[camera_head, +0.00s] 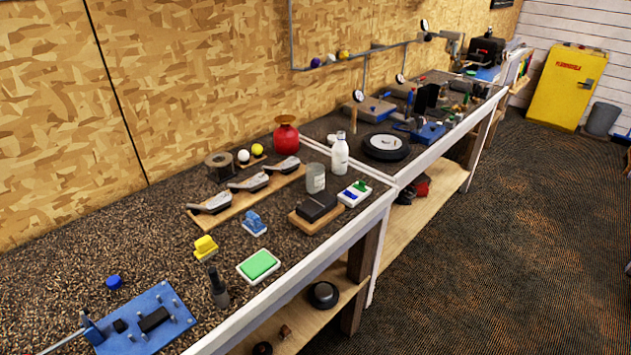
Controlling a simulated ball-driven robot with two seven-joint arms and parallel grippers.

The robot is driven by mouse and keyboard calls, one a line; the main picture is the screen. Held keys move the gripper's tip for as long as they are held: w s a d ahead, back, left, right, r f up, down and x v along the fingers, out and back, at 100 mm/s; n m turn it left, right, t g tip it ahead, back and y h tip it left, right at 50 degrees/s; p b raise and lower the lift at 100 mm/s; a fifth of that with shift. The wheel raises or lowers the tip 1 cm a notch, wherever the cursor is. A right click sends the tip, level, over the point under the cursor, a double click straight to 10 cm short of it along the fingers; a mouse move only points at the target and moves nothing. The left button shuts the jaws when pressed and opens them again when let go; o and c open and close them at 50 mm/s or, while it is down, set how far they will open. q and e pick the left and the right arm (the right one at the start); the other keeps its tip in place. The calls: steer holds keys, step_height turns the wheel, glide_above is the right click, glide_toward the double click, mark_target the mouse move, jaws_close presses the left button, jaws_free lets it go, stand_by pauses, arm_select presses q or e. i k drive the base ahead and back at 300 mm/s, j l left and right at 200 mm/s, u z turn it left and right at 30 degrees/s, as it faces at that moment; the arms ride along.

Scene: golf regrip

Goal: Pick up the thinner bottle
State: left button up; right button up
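A slim white bottle (340,153) with a narrow neck stands upright on the workbench, near the corner by the white edge strip. A squat red container (286,136) with a dark top stands behind it to the left, next to the wall. Any writing on the bottle is too small to read. A grey cylindrical can (315,177) stands just in front of the bottle to the left, apart from it in the picture. Neither of my grippers is in view.
Club heads lie on a wooden rack (272,180) left of the can. A black block on wood (316,210) and a white tray (355,194) lie in front. A black round disc (386,146) is right of the bottle. A blue fixture (150,322) sits at the near left.

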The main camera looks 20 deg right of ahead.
mark_target(340, 150)
steer(key=i+l, duration=0.15)
steer(key=l, duration=0.25)
steer(key=i+l, duration=0.15)
steer(key=l, duration=0.25)
steer(key=i+l, duration=0.15)
steer(key=l, duration=0.2)
